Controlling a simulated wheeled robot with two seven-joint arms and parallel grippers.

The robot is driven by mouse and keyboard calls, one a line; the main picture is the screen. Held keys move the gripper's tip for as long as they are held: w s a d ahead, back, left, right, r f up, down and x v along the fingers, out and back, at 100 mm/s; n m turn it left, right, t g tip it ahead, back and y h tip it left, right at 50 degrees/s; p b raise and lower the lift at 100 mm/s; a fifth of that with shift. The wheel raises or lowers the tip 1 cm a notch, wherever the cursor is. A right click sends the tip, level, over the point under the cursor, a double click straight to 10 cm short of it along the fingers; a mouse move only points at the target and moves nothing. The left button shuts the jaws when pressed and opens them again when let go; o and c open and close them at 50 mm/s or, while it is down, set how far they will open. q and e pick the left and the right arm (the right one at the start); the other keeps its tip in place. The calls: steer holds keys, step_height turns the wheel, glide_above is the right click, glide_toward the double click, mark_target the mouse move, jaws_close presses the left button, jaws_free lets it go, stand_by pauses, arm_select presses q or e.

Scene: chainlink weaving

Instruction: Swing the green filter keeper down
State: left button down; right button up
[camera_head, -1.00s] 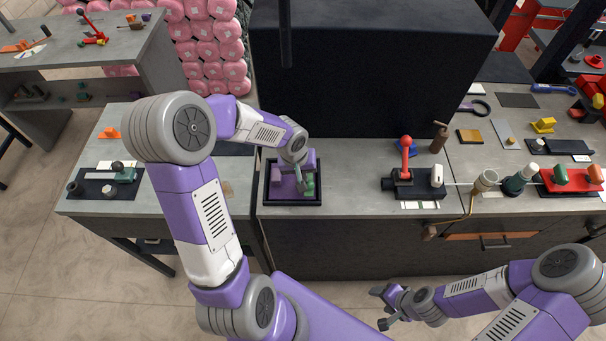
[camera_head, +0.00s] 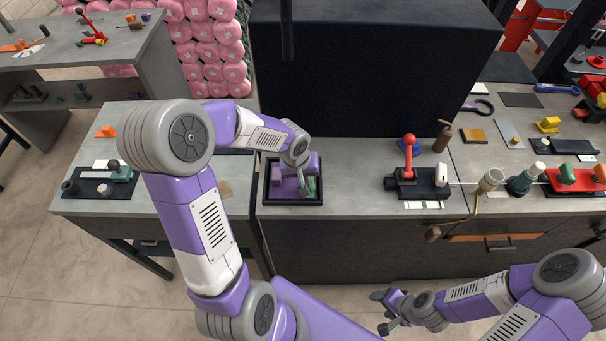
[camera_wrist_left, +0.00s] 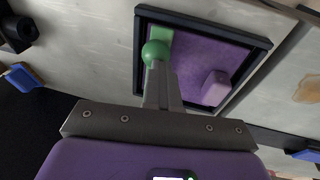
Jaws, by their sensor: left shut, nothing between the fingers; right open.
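The green filter keeper shows in the left wrist view as a green bar with a round green knob (camera_wrist_left: 155,51), at one side of a black-rimmed tray (camera_wrist_left: 190,18) with a purple floor. In the head view a bit of the keeper (camera_head: 312,186) shows beside my left gripper (camera_head: 304,191), inside the tray (camera_head: 292,203). My left gripper's fingers (camera_wrist_left: 160,82) are shut and empty, their tips right at the knob; I cannot tell whether they touch. The gripper hides part of the keeper. My right gripper (camera_head: 380,311) is open and empty, in front of the bench.
A purple block (camera_wrist_left: 215,88) stands in the tray. A red-knobbed lever (camera_head: 409,150) on a black base is to the right, with a nozzle (camera_head: 491,180) further right. A large black box (camera_head: 375,75) stands behind. The bench between tray and lever is clear.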

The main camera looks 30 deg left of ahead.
arm_select(q)
steer(key=shift+s+d+f, duration=0.15)
steer(key=shift+s+f, duration=0.25)
steer(key=shift+f, duration=0.05)
steer(key=shift+w+r+p, duration=0.1)
steer(key=shift+r+p, duration=0.3)
steer(key=a+p+v, duration=0.2)
steer(key=p+v, duration=0.1)
steer(key=v, duration=1)
steer(key=shift+w+r, duration=0.2)
steer(key=shift+w, duration=0.15)
